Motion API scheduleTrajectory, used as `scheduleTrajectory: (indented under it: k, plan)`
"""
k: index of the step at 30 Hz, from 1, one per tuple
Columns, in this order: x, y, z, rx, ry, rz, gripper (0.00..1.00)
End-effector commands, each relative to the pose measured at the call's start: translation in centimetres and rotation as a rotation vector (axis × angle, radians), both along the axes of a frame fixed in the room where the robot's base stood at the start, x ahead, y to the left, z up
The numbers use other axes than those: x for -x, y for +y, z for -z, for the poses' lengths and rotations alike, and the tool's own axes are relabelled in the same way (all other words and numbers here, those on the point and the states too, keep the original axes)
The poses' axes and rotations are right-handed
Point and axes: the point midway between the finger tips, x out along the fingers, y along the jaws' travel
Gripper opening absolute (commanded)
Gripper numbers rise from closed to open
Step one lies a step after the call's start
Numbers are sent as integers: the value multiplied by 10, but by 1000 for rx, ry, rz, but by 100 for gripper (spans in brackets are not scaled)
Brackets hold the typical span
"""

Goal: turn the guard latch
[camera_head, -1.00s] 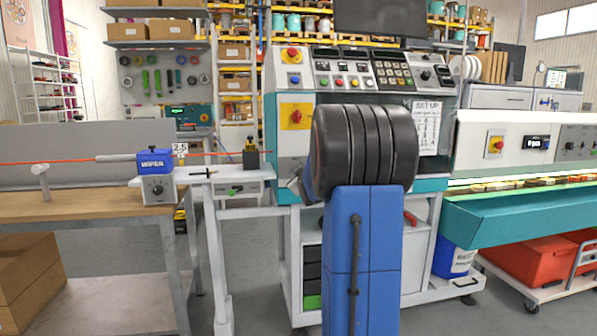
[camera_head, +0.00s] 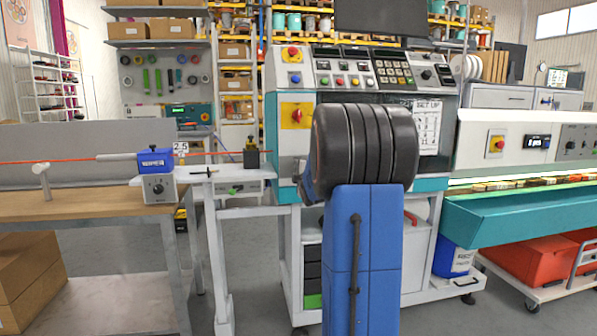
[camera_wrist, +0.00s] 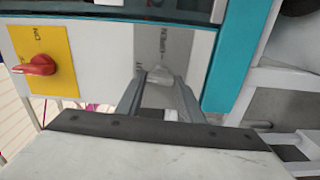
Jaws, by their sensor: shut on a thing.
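The guard latch (camera_wrist: 160,74) shows in the wrist view as a small pale knob on a grey plate (camera_wrist: 177,45) with lettering; the word OPEN is readable in part. My gripper (camera_wrist: 158,86) has its two fingers closed on the knob from either side. The fingers cover part of the latch, so its exact angle is hard to read. In the head view my dark, thick arm stands in front of the machine's left side and hides the latch.
A red rotary switch (camera_wrist: 40,65) on a yellow plate sits left of the latch; it also shows in the head view (camera_head: 296,115). A teal edge (camera_wrist: 238,55) runs right of the plate. A blue measuring unit (camera_head: 152,161) stands on the bench at left.

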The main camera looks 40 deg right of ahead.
Motion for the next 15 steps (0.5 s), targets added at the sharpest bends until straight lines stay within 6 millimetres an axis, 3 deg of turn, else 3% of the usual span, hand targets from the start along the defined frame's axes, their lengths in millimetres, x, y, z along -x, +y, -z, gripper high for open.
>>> scheduleTrajectory:
  k: [15]
  plan:
    - [0,1,3,62,43,-1,12]
